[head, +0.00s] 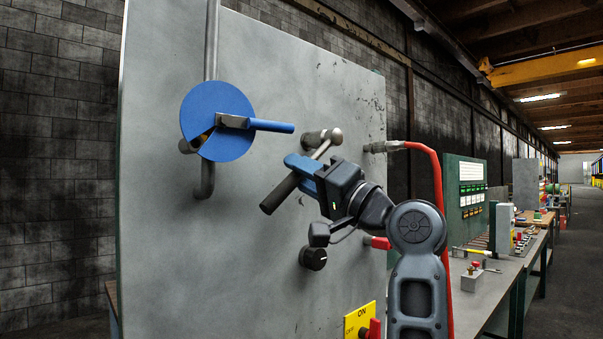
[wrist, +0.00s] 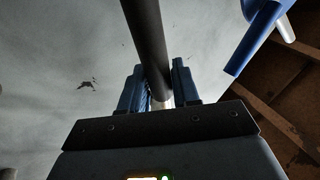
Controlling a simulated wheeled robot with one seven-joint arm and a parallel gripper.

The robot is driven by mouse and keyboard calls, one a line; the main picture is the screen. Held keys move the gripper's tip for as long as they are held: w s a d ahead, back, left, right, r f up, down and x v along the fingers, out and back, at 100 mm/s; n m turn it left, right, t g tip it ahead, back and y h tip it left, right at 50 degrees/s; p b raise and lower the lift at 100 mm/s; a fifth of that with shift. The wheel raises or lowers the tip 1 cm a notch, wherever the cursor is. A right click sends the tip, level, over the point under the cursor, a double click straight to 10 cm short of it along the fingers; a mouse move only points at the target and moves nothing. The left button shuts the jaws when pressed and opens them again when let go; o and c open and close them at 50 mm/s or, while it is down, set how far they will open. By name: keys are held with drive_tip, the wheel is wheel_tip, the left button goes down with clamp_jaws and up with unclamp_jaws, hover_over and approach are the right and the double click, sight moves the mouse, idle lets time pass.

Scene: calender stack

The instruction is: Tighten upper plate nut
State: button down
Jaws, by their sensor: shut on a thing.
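A grey upright plate (head: 250,60) fills the left and middle of the head view. A metal fitting with a rounded end (head: 336,135), which looks like the upper plate nut, stands out from it. A lever with a black grip (head: 277,196) slants down and left from this fitting. My gripper (head: 298,168) has its blue fingers shut on the lever, near the upper end of the grip. In the wrist view the black grip (wrist: 147,35) passes between the fingers (wrist: 157,85). Part of the lever is hidden behind the fingers.
A blue disc (head: 205,105) with a blue handle is at upper left, close to the lever. A black knob (head: 313,258) sits below my gripper. A red hose (head: 438,190) runs down at right. A yellow ON/OFF switch (head: 357,322) is at the bottom.

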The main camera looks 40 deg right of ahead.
drive_tip(key=shift+s, duration=0.4)
idle(1.4)
drive_tip(key=s+p, duration=0.1)
drive_tip(key=s, duration=0.2)
idle(0.4)
drive_tip(key=shift+w+d, duration=0.1)
idle(0.3)
